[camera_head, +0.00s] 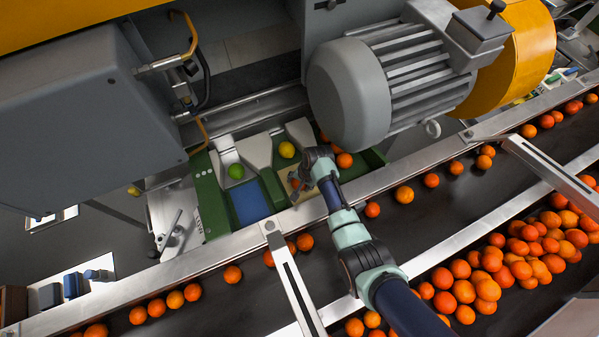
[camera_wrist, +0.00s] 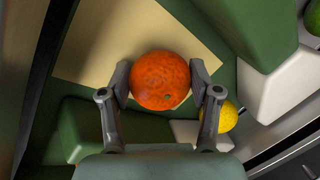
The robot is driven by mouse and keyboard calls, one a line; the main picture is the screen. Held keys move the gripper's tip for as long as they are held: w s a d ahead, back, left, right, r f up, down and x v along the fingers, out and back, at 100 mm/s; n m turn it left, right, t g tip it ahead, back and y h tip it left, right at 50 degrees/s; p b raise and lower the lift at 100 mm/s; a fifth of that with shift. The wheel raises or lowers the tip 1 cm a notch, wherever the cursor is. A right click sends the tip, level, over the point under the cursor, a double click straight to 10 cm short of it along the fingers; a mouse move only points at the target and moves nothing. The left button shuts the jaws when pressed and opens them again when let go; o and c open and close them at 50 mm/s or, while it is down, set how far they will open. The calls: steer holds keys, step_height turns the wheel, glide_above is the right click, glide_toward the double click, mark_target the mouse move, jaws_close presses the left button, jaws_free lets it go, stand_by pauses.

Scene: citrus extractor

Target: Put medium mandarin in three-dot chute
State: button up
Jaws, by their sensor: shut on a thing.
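My gripper (camera_wrist: 162,88) is shut on an orange mandarin (camera_wrist: 160,75) in the wrist view, one finger on each side. Below the mandarin is a beige panel (camera_wrist: 105,35) framed by green walls. I cannot tell how far above the panel it is. In the head view my gripper (camera_head: 295,184) is over the right part of the green sorting unit (camera_head: 212,205), beside the blue panel (camera_head: 250,203). The pale chutes (camera_head: 257,151) lie behind it.
A green lime (camera_head: 236,171) and a yellow lemon (camera_head: 287,149) lie on the pale chutes. A large grey motor (camera_head: 349,95) stands close to the right. A metal rail (camera_head: 240,243) and a dark conveyor (camera_head: 330,250) with many mandarins run in front.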

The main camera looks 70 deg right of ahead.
steer(key=o, duration=1.3)
steer(key=v, duration=1.2)
